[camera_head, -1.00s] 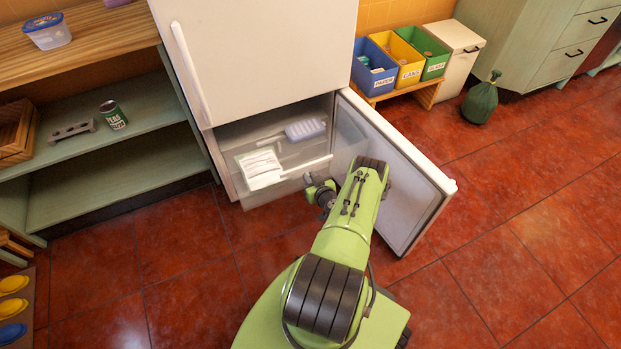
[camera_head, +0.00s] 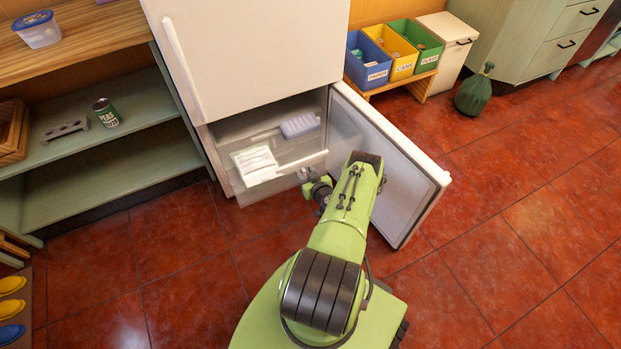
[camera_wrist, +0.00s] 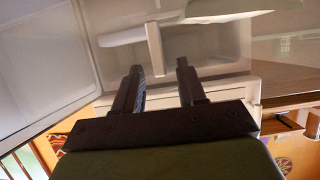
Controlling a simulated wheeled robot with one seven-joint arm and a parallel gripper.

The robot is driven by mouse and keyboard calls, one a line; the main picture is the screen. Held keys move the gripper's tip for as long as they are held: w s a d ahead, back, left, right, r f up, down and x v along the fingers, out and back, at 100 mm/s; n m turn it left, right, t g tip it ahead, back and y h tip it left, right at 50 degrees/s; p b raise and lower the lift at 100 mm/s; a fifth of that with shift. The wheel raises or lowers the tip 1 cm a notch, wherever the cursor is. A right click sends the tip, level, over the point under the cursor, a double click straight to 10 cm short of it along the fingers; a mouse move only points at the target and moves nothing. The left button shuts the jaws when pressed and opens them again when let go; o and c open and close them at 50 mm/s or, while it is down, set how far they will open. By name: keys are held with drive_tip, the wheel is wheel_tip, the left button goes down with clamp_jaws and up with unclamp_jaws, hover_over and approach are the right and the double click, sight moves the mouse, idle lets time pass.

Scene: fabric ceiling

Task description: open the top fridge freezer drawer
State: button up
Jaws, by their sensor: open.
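The freezer compartment at the bottom of the white fridge (camera_head: 250,50) is open, its door (camera_head: 385,175) swung out to the right. Inside is a translucent freezer drawer (camera_head: 262,190) with a pale bar handle (camera_head: 302,162). A white labelled package (camera_head: 254,165) and a lilac tray (camera_head: 299,124) show in it. My gripper (camera_head: 304,178) is just below the handle's right part; my arm partly hides this area. In the wrist view my open gripper (camera_wrist: 160,68) has its two dark fingers apart, with a pale bar (camera_wrist: 154,48) lying ahead, in line with the gap. Contact cannot be told.
The open door stands close to the right of my arm. Green shelves (camera_head: 100,160) are at the left, holding a can (camera_head: 107,113). Sorting bins (camera_head: 391,52) and a green bag (camera_head: 474,92) stand at the back right. Red floor at the right is clear.

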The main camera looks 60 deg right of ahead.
drive_tip(key=p+v, duration=0.9)
drive_tip(key=v, duration=0.6)
drive_tip(key=shift+s+r, duration=0.15)
